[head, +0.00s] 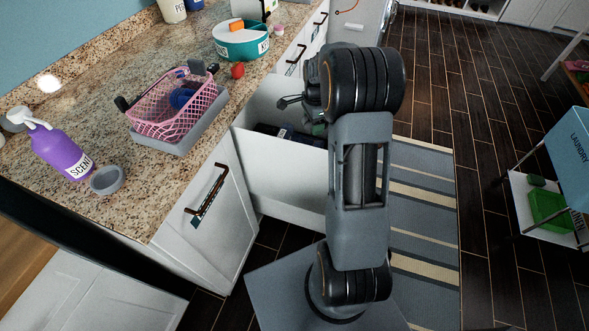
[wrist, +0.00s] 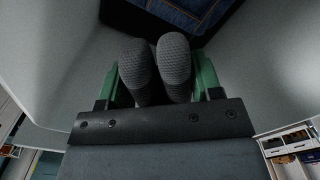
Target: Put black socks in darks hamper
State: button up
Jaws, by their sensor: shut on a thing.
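The black socks (wrist: 157,68) are a pair of dark, knit-textured rounded shapes, side by side. My gripper (wrist: 157,85) is shut on them, with a green finger on each outer side. In the head view my gripper (head: 316,127) is low over the open white pull-out drawer (head: 285,170), and the arm hides much of it and the socks. A dark bin (head: 268,130) shows inside the drawer, its label unreadable. In the wrist view blue denim (wrist: 185,12) lies in a dark-edged opening beyond the socks, which appear apart from it.
The granite counter (head: 130,215) holds a pink basket (head: 178,105), a purple spray bottle (head: 62,150), a grey cup (head: 107,180) and a teal tub (head: 241,42). A striped rug (head: 425,200) lies on the floor at right. A laundry cart (head: 540,200) stands farther right.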

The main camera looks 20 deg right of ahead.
jog(key=d+f+m+b, duration=0.2)
jog(key=f, duration=0.3)
jog(key=s+d+f+m+b, duration=0.1)
jog(key=d+f+m+b, duration=0.2)
jog(key=f, duration=0.2)
jog(key=s+d+f+m+b, duration=0.1)
jog(key=d+f+m+b, duration=0.1)
jog(key=f, duration=0.3)
jog(key=shift+s+d+f+m+b, duration=0.2)
jog(key=shift+f+m+b, duration=0.1)
jog(key=shift+f+b, duration=0.65)
jog(key=shift+f, duration=1.9)
jog(key=shift+f, duration=0.1)
jog(key=o, duration=0.9)
jog(key=shift+o, duration=0.2)
notch_tip(320, 180, up, 12)
jog(key=p, duration=0.2)
jog(key=shift+p, duration=0.35)
